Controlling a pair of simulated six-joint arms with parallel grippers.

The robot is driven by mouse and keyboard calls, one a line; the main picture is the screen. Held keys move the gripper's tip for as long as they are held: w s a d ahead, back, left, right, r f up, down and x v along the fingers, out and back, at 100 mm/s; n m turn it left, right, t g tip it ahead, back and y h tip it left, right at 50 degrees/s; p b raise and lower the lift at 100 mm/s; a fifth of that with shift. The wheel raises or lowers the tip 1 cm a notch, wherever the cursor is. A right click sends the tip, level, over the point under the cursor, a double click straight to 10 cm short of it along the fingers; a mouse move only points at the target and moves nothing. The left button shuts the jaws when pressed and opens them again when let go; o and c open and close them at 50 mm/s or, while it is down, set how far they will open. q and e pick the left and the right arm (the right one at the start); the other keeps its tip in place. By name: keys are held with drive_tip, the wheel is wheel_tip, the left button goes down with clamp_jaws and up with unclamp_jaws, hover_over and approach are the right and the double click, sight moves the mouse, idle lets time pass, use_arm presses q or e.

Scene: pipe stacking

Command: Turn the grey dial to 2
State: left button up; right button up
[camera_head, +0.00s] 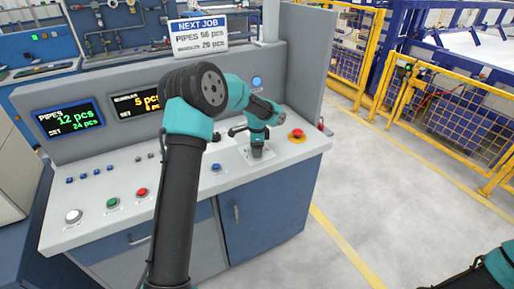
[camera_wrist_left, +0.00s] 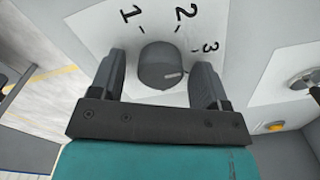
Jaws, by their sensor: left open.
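The grey dial (camera_wrist_left: 158,62) sits on a white plate (camera_wrist_left: 105,25) printed with 1, 2 and 3, seen in the left wrist view. A pale mark on the dial points right, on the side of the 3 and away from the 2; its exact setting is hard to tell. My left gripper (camera_wrist_left: 159,70) is open, with one finger on each side of the dial. A gap shows on the left side; contact on the right cannot be told. In the head view my left gripper (camera_head: 257,150) is over the plate on the console, and the dial is hidden.
The console (camera_head: 90,222) carries a red emergency button (camera_head: 297,135) just right of my left gripper and a blue button (camera_head: 216,167) to its left. Green (camera_head: 113,203) and red (camera_head: 142,192) buttons are farther left. A raised panel with displays (camera_head: 68,118) stands behind.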

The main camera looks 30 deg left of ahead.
use_arm(q)
drive_tip(key=c, duration=0.9)
drive_tip(key=shift+c, duration=0.2)
drive_tip(key=shift+n, duration=0.5)
drive_tip(key=n, duration=0.3)
drive_tip(key=shift+n, duration=0.3)
drive_tip(key=n, duration=0.5)
drive_tip(key=o, duration=0.9)
